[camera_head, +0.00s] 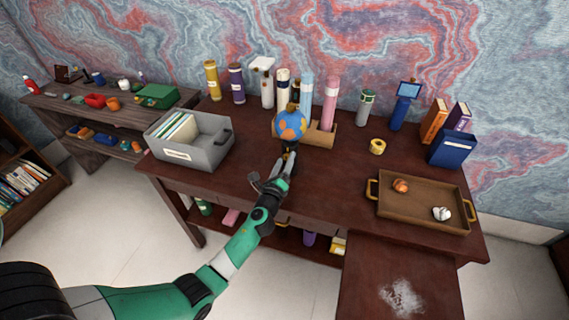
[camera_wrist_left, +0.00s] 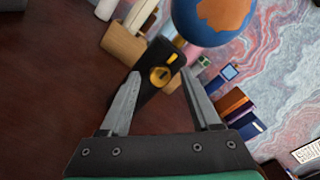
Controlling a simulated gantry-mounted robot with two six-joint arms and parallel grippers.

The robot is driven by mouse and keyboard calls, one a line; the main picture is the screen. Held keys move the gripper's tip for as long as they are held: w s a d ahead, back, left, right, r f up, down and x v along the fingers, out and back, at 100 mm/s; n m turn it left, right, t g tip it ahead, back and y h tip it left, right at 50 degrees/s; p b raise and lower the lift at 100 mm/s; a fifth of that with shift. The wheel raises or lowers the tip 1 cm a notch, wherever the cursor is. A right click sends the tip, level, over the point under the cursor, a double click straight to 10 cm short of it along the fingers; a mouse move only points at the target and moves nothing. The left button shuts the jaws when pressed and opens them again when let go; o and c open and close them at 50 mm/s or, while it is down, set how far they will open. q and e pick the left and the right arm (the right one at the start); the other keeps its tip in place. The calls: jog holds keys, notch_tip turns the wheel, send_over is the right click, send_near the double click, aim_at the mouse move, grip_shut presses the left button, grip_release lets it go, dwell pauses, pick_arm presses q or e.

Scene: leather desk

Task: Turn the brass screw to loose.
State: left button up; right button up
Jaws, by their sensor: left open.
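The brass screw (camera_wrist_left: 160,76) is a round knob with a dark slot, on the front of a black block (camera_wrist_left: 150,65) in the left wrist view. In the head view it is mostly hidden by my left gripper. The blue and orange globe (camera_head: 290,124) is just above the block; it also shows in the left wrist view (camera_wrist_left: 213,18). My left gripper (camera_head: 286,161) is open in front of the block. In the left wrist view its two fingers stand apart on either side of the screw; I cannot tell whether they touch it. My right gripper is not in view.
A wooden block (camera_head: 320,135) and several upright tubes stand behind and right of the globe. A grey file box (camera_head: 215,150) is at the left. A brown tray (camera_head: 423,218) with two small things and a yellow roll (camera_head: 377,146) are at the right. The desk between is clear.

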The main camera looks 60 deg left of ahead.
pick_arm(q)
grip_shut()
